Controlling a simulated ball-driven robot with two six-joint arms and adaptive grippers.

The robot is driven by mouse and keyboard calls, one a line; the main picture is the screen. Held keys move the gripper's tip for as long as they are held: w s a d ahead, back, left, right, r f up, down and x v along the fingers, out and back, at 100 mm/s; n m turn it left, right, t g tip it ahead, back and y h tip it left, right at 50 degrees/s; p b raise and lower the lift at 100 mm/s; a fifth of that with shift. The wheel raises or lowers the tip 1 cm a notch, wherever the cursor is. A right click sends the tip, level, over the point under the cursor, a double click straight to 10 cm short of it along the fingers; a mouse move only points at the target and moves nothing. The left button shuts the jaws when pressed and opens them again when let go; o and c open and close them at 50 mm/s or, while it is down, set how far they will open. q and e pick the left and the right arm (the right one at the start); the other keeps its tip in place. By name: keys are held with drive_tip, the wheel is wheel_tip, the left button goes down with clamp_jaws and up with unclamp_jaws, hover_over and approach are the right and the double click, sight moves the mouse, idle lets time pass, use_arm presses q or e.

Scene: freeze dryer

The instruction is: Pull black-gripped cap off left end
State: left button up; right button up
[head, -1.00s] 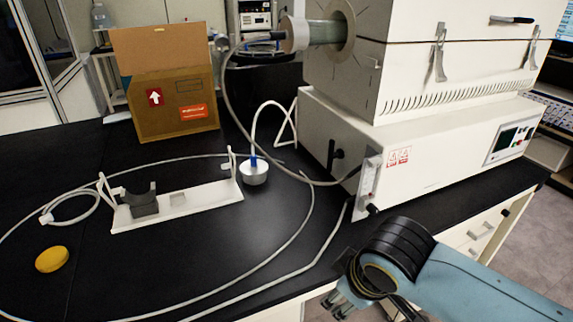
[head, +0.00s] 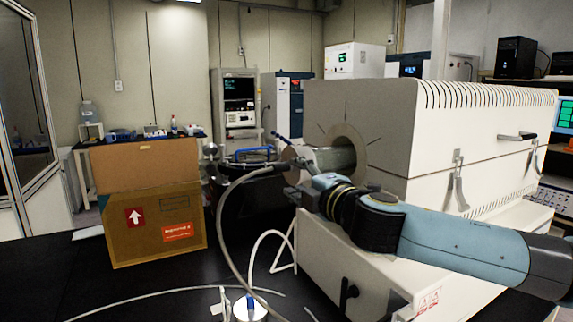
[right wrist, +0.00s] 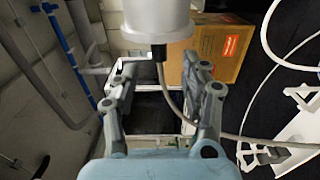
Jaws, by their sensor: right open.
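The furnace tube (head: 336,158) sticks out of the left side of the white furnace (head: 415,130), with a pale cap on its left end. My right gripper (head: 291,166) is at that end and hides part of the cap. In the right wrist view the white cap (right wrist: 157,18) and its short black grip (right wrist: 158,52) lie just ahead of the fingertips. The right gripper (right wrist: 160,78) is open there, its fingers to either side of the black grip and apart from it. My left gripper is not in view.
A grey hose (head: 226,205) curves down from near the tube end to the black bench. A cardboard box (head: 150,215) stands to the left, also behind the fingers in the wrist view (right wrist: 215,50). A blue-topped metal piece (head: 249,308) is at the bottom edge.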

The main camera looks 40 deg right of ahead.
sight(282, 168)
drive_tip(key=shift+x, duration=1.1)
drive_tip(key=x, duration=0.2)
drive_tip(key=shift+w, duration=0.3)
drive_tip(key=shift+x, duration=0.95)
drive_tip(key=shift+w+d+r, duration=0.1)
drive_tip(key=shift+w+d, duration=0.05)
drive_tip(key=shift+w, duration=0.55)
drive_tip(key=shift+w+d, duration=0.15)
drive_tip(key=shift+w, duration=0.1)
clamp_jaws()
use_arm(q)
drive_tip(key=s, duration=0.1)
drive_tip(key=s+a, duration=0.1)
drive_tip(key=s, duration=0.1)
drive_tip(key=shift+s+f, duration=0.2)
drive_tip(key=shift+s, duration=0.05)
